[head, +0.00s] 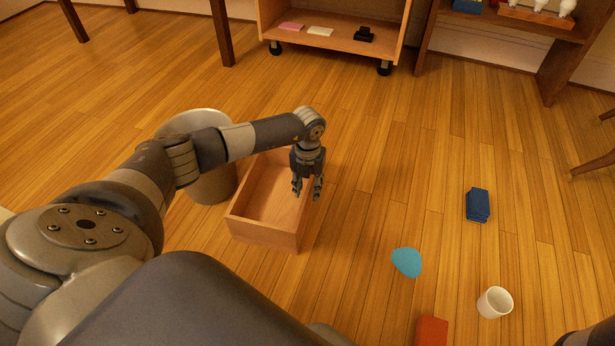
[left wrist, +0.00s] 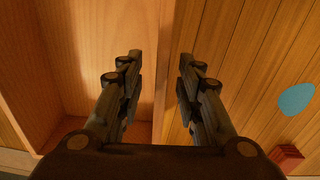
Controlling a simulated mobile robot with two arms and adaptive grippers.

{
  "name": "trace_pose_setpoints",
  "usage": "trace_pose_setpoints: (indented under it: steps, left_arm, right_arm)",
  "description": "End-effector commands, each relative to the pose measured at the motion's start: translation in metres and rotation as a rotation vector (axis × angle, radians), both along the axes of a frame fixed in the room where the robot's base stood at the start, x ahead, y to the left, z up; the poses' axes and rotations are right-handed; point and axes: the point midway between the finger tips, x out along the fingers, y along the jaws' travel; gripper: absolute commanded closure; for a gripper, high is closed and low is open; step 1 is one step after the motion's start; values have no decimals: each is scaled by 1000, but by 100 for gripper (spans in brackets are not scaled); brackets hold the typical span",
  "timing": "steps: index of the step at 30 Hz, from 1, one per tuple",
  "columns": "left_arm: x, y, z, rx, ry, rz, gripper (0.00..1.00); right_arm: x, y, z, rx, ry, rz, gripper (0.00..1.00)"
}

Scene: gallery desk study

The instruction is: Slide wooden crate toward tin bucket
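The wooden crate (head: 262,233) is an open, light-brown box on the floor, and its inside fills the left of the left wrist view (left wrist: 95,35). The grey tin bucket (head: 213,187) stands upright just left of the crate, partly hidden behind my left arm. My left gripper (head: 307,194) points down at the crate's right wall. In the left wrist view (left wrist: 160,75) its fingers are spread, one on each side of that wall. I cannot tell whether they touch it. My right gripper is not in view.
A blue box (head: 477,205), a teal flat piece (head: 407,262), a white cup (head: 494,302) and a red block (head: 432,331) lie on the floor to the right. A wheeled shelf (head: 335,45) stands behind. The floor between crate and blue box is clear.

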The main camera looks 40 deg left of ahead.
Motion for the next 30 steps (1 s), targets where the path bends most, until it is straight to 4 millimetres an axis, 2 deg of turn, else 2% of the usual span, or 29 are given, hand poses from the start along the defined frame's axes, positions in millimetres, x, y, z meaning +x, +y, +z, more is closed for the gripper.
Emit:
trace_pose_setpoints:
  steps: [1, 6, 12, 18, 30]
  left_arm:
    - [2, 1, 13, 0, -6, 0, 67]
    - [1, 1, 49, 1, -3, 0, 67]
    - [0, 1, 76, 0, -1, 1, 67]
    - [0, 1, 85, 1, -1, 1, 67]
    - [0, 1, 84, 1, 0, 1, 67]
  right_arm:
    - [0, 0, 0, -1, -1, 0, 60]
    - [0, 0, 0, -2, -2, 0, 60]
    - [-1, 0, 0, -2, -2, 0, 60]
    - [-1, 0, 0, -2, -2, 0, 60]
    - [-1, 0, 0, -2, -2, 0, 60]
